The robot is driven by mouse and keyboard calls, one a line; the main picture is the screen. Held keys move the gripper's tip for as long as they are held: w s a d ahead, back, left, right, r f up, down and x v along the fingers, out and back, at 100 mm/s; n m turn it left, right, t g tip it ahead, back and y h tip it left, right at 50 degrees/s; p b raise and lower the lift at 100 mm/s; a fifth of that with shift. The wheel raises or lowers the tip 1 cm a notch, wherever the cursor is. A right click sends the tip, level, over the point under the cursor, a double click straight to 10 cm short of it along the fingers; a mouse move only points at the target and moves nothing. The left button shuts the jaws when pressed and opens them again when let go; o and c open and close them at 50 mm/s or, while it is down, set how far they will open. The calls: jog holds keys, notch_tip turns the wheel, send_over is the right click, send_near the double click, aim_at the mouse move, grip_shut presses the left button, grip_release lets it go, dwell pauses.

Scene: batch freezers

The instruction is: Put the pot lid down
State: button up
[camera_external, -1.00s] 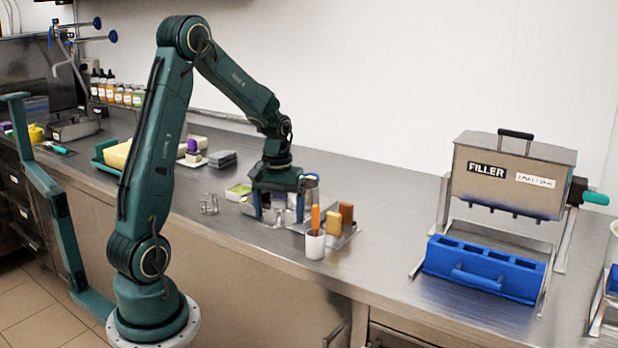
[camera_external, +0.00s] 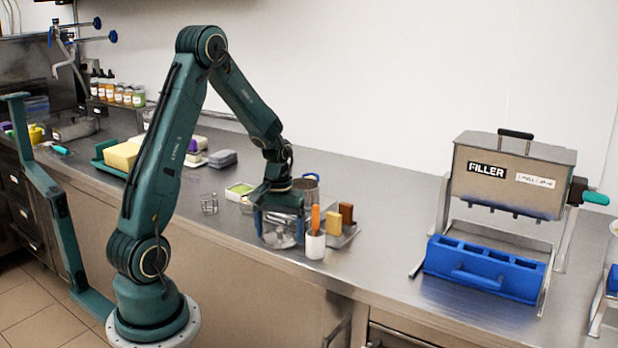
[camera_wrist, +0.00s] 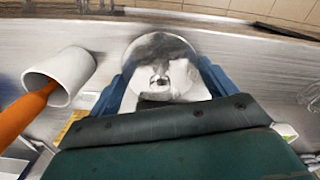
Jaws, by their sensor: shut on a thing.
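My gripper (camera_external: 281,222) is low over the counter, its blue fingers pointing down around the pot lid (camera_external: 281,239). In the wrist view the lid (camera_wrist: 160,50) is a round, shiny metal disc between the two fingers, and my gripper (camera_wrist: 162,88) is shut on it, by its middle. I cannot tell whether the lid touches the counter. The metal pot (camera_external: 309,187) stands behind the gripper, partly hidden by it.
A white cup (camera_external: 315,245) with an orange-handled tool stands close to the right of the lid. A wire holder (camera_external: 209,204) stands to the left.

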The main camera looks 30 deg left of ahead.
aim_at(280, 228)
jog(key=shift+f, duration=0.15)
jog(key=o, duration=0.9)
jog(key=shift+c, duration=0.2)
notch_tip(280, 228, up, 12)
jog(key=shift+r, duration=0.2)
dwell(0.4)
